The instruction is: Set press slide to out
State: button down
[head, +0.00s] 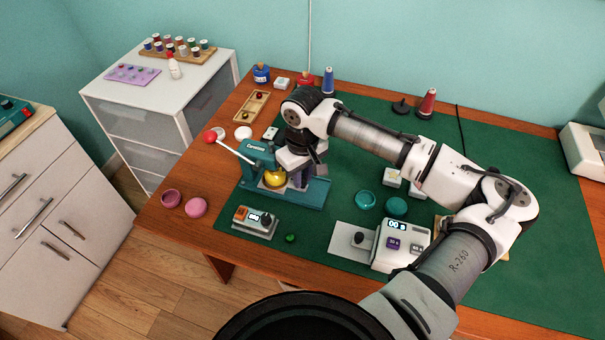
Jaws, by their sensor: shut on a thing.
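The teal press (257,155) stands on the green mat at the left of the table, with a red-knobbed lever pointing up and left. A yellow round piece (273,178) sits at its front, under the press head. The press base with its slide (312,194) extends to the right. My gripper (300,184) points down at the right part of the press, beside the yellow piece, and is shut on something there. It looks to be part of the press slide, but the fingertips and the held part are mostly hidden by the gripper and too small to tell.
A small device with a display (256,221) and a white machine with a display (400,243) stand in front. Teal bowls (365,200) and pink bowls (196,207) flank the press. Thread spools (328,80) stand behind.

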jog(key=s+d, duration=0.1)
jog(key=d, duration=0.2)
jog(key=s+d, duration=0.1)
jog(key=d, duration=0.2)
jog(key=s+d, duration=0.1)
jog(key=d, duration=0.2)
jog(key=c, duration=1.3)
grip_release()
jog(key=shift+d, duration=0.1)
jog(key=shift+r, duration=0.15)
notch_tip(320, 180, up, 14)
jog(key=shift+f+b, duration=0.2)
jog(key=shift+b, duration=0.2)
